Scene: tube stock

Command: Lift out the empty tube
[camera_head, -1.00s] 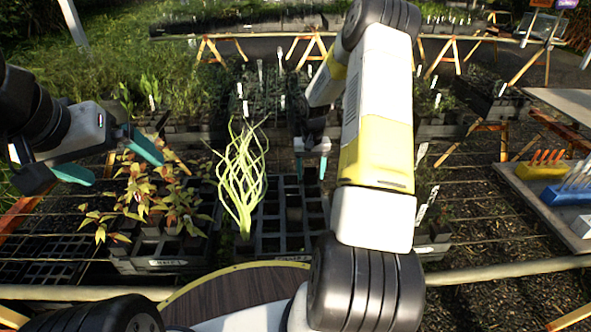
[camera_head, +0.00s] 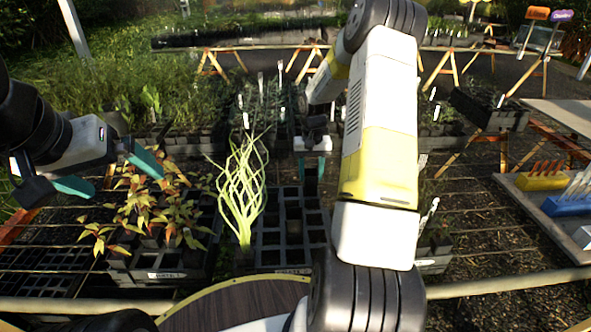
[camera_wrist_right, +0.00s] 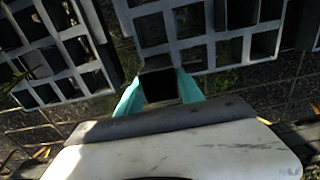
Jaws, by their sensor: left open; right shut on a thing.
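The dark tube rack (camera_head: 270,238), a grid of square cells, stands mid-scene in the head view and also shows at the top of the right wrist view (camera_wrist_right: 178,57). My right gripper (camera_head: 311,163) is over its far part, pointing down. In the right wrist view its teal fingers are shut on a black square tube (camera_wrist_right: 159,86) with a dark, empty-looking opening. The tube's lower part is hidden; I cannot tell whether it is clear of its cell. My left gripper (camera_head: 108,174) is open and empty at the left, above the leafy plants.
A pale green twisted plant (camera_head: 241,190) rises at the rack's left side. Reddish leafy plants (camera_head: 150,205) fill a neighbouring rack at left. A side table at right bears a yellow block (camera_head: 543,181) and a blue block (camera_head: 566,205). Slatted benching lies between.

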